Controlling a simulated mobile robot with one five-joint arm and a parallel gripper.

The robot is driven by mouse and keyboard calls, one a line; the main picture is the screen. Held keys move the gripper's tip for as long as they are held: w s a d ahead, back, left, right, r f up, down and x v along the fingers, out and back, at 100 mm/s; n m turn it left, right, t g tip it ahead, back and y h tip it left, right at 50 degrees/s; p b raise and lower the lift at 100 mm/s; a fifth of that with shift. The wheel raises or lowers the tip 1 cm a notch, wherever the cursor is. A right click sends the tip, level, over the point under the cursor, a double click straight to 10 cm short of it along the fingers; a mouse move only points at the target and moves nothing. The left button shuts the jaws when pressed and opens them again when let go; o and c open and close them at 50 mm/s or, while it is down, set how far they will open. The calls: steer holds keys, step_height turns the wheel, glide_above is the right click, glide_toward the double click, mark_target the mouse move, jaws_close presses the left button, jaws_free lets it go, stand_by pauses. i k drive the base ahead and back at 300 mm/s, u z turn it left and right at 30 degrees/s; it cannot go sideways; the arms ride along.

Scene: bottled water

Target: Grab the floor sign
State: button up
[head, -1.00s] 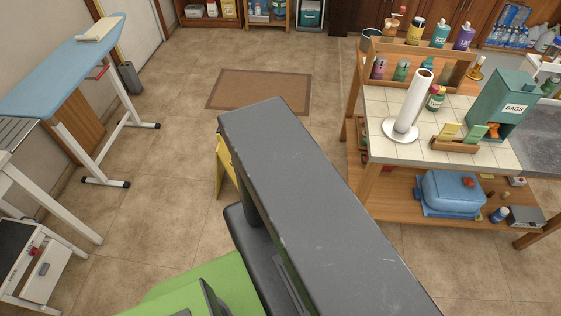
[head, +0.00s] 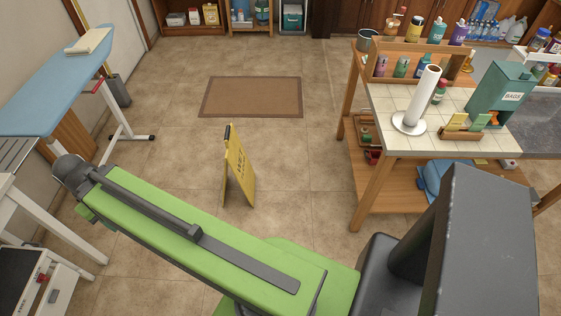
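The yellow floor sign (head: 239,170) stands upright on the tiled floor near the middle of the head view. It is a folded A-frame with dark lettering on its face and a dark piece at its top. My green and grey arm lies across the lower part of the view, in front of the sign. The sign stands clear of the arm in the picture, with its base just above the arm's edge. My gripper's fingers cannot be made out in this view, so nothing shows of what it holds.
A brown mat (head: 252,97) lies on the floor behind the sign. A blue ironing board (head: 50,88) stands at the left. A wooden cart (head: 372,207) with a tiled top, bottles and a paper roll (head: 420,98) stands at the right. Floor around the sign is open.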

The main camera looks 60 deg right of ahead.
mark_target(236, 157)
steer(key=z, duration=1.5)
steer(key=k, duration=0.6)
steer(key=z, duration=1.05)
steer(key=i, duration=1.25)
steer(key=z, duration=0.05)
